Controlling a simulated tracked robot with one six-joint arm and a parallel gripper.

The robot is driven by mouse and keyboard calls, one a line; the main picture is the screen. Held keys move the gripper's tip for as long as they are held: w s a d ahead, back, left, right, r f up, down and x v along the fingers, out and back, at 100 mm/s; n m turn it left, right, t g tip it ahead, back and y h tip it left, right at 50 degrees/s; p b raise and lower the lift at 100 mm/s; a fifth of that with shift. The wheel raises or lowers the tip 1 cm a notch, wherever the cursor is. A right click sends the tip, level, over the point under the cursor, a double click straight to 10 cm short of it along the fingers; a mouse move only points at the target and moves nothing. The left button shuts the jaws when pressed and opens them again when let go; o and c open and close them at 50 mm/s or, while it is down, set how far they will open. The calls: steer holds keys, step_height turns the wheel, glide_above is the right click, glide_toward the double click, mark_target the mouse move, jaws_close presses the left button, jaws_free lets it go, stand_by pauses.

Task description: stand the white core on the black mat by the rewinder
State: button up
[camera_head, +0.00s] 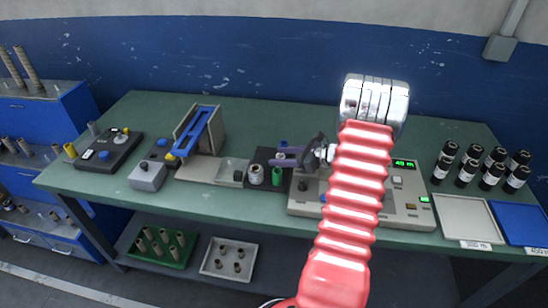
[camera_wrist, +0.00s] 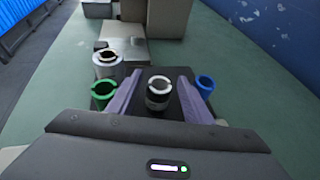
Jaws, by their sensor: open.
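A core with a white rim and darker lower body (camera_wrist: 158,92) stands upright on the black mat (camera_wrist: 178,106) in the wrist view. My gripper (camera_wrist: 160,76) is open, with one purple finger on each side of this core; I cannot tell whether either touches it. In the head view my gripper (camera_head: 279,157) is over the black mat (camera_head: 262,155), left of the grey machine with green displays (camera_head: 408,212). The core between the fingers is not clearly visible there.
A green core (camera_wrist: 103,92) and a pale, wider core (camera_wrist: 107,68) stand just outside the left finger, a blue core (camera_wrist: 205,83) outside the right. Several black bottles (camera_head: 467,172) and two trays (camera_head: 466,218) are at the right. The bench's back strip is clear.

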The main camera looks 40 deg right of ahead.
steer(key=v, duration=0.8)
stand_by(0.5)
steer(key=shift+w+a+r, duration=0.1)
steer(key=shift+w+a, duration=0.05)
steer(key=shift+a, duration=0.1)
steer(key=a+r+n+g+y, duration=0.1)
steer(key=a+r+n+g, duration=0.45)
steer(key=a, duration=0.75)
steer(key=a+r+n+g, duration=0.2)
steer(key=a+r+n, duration=0.55)
steer(key=a, duration=0.65)
steer(key=s+a+r+n+h, duration=0.2)
steer(key=s+a+n+h, duration=0.1)
steer(key=s+a+n, duration=0.4)
steer(key=s+a+r+n+h, duration=0.3)
steer(key=s+a+n, duration=0.4)
steer(key=n, duration=0.4)
steer(key=shift+a+r+n+t, duration=0.25)
steer(key=shift+a+n+t, duration=0.1)
steer(key=shift+a, duration=0.25)
